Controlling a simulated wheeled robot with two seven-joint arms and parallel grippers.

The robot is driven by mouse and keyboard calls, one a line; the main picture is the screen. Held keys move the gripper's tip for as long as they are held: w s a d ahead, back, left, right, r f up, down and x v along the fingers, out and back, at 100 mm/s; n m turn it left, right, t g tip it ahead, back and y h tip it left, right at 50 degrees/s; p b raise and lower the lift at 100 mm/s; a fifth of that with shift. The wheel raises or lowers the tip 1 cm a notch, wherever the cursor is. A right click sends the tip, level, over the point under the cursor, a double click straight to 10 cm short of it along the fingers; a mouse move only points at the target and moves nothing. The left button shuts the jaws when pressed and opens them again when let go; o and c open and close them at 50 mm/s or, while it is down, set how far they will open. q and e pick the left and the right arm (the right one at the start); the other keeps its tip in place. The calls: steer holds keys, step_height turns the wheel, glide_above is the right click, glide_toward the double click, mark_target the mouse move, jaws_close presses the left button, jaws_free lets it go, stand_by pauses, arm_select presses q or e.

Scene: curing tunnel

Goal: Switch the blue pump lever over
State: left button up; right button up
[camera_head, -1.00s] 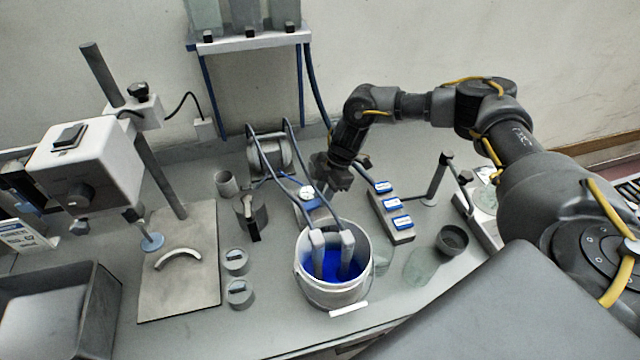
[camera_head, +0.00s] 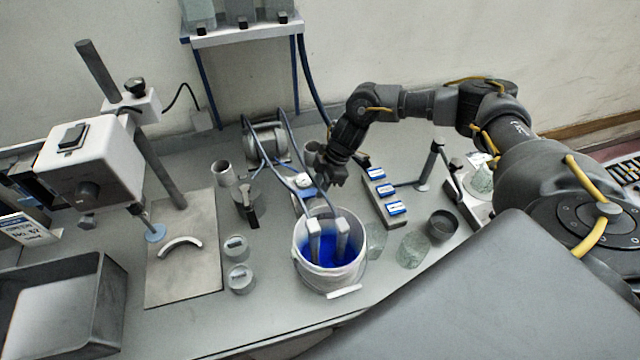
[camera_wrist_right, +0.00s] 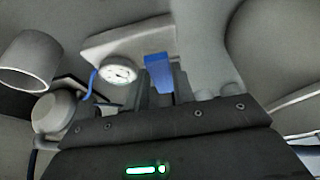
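The blue pump lever (camera_wrist_right: 158,72) stands in the middle of the right wrist view, just beyond my right gripper's fingertips (camera_wrist_right: 163,88). The two dark fingers are close together with the lever's lower end between or just beyond them; contact is unclear. In the head view, my right gripper (camera_head: 334,182) reaches down behind the white bucket, just right of the pump's round white gauge (camera_head: 302,181). The gauge (camera_wrist_right: 118,70) also shows left of the lever in the right wrist view. A blue part (camera_head: 307,193) shows beside the gauge. My left gripper is not in view.
A white bucket (camera_head: 303,262) with blue liquid stands in front of the pump. A grey block with blue-topped switches (camera_head: 384,198) lies right of the gripper. Hoses (camera_head: 287,140) arch over the pump. Small cups (camera_head: 222,173) and a dark dish (camera_head: 443,226) stand nearby.

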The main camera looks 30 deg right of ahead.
steer(key=o, duration=0.5)
steer(key=shift+c, duration=0.2)
steer(key=shift+d+r, duration=0.25)
steer(key=shift+r, duration=0.2)
steer(key=b+v, duration=0.3)
steer(key=v, duration=0.6)
steer(key=shift+d+r, duration=0.2)
steer(key=shift+r, duration=0.1)
steer(key=shift+s, duration=0.1)
